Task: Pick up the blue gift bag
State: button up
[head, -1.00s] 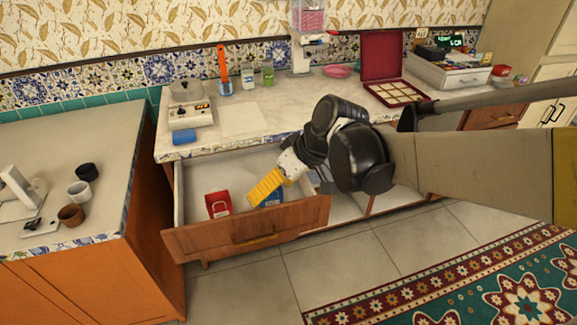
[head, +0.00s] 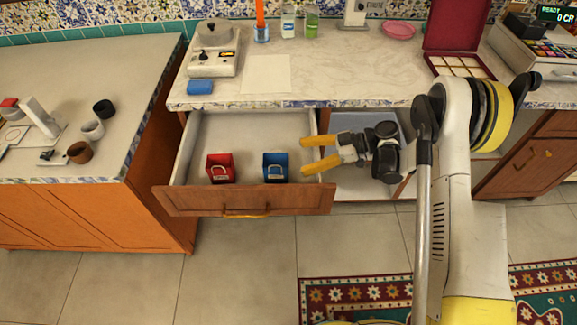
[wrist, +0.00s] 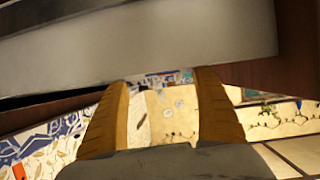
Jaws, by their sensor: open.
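The blue gift bag (head: 275,173) stands upright in the open drawer (head: 243,203), near its front right part. A red gift bag (head: 220,175) stands to its left, apart from it. My gripper (head: 302,156) is open and empty, its two yellow fingers pointing left at the drawer's right side, just right of the blue bag in the head view. I cannot tell its exact height over the bag. In the wrist view the open gripper (wrist: 162,76) shows both fingers with nothing held between them, and I cannot make out the blue bag there.
The counter (head: 300,75) overhangs the drawer's back and carries a scale (head: 213,62), a blue block (head: 200,87) and a maroon box (head: 463,30). An open compartment (head: 350,185) lies right of the drawer.

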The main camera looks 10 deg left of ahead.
aim_at(265, 166)
jog(key=b+x, duration=0.4)
jog(key=x, duration=0.6)
jog(key=shift+s+a+f, duration=0.2)
jog(key=shift+a+f, duration=0.1)
jog(key=shift+r, duration=0.1)
jog(key=shift+c, duration=0.6)
jog(key=c, duration=1)
